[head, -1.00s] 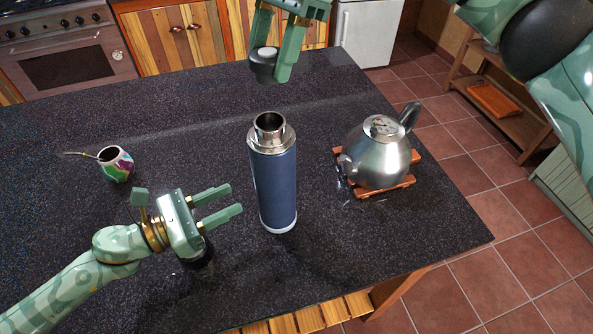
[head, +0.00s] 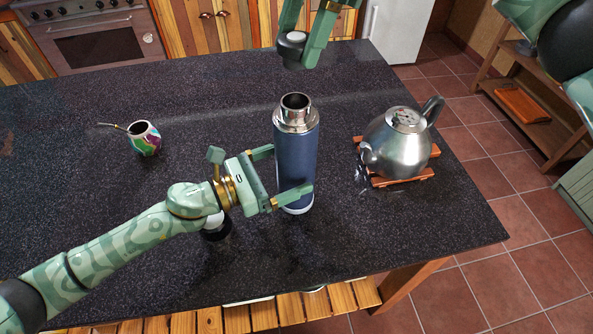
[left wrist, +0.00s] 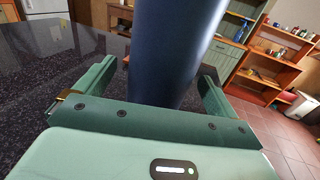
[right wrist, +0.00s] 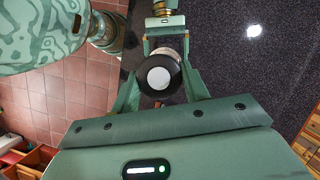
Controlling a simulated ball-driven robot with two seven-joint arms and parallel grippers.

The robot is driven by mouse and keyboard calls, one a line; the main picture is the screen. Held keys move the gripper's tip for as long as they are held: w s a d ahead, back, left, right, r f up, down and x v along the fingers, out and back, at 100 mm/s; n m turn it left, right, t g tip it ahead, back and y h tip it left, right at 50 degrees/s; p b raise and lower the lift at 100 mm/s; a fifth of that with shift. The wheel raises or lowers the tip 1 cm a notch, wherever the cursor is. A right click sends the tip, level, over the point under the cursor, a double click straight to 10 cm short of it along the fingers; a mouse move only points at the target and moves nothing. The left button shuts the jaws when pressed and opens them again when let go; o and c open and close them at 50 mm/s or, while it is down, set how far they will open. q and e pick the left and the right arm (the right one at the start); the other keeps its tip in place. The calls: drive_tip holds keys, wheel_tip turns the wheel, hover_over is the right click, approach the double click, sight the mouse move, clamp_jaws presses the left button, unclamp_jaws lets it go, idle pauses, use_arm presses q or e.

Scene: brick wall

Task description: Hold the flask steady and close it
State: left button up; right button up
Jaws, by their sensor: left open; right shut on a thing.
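The blue flask (head: 296,150) stands upright on the dark counter, its steel mouth (head: 295,102) uncovered. My left gripper (head: 289,172) is open, with one finger on each side of the flask's lower body. The left wrist view also shows the flask (left wrist: 170,50) between the spread fingers; contact cannot be told. My right gripper (head: 297,58) is shut on a dark stopper (head: 292,46) with a pale grey top, held above and behind the flask. In the right wrist view, the stopper (right wrist: 158,79) sits between the fingertips and hides most of the flask's mouth.
A steel kettle (head: 398,148) stands on a wooden trivet (head: 424,175) right of the flask. A painted gourd cup (head: 146,140) with a metal straw is at the left. A black-and-white thing (head: 216,227) is partly hidden under my left arm. The counter's front edge is near.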

sight(299, 70)
use_arm(q)
drive_tip(key=shift+w+d, duration=0.35)
drive_tip(key=shift+d, duration=0.25)
use_arm(e)
drive_tip(key=shift+s+a+r, duration=0.1)
drive_tip(key=shift+s, duration=0.05)
use_arm(q)
drive_tip(key=shift+w+d, duration=0.2)
drive_tip(key=shift+d, duration=0.4)
drive_tip(key=c, duration=1.4)
drive_tip(key=shift+c, duration=0.2)
use_arm(e)
drive_tip(key=shift+f, duration=2.55)
drive_tip(key=shift+f, duration=0.1)
drive_tip(key=shift+f, duration=0.75)
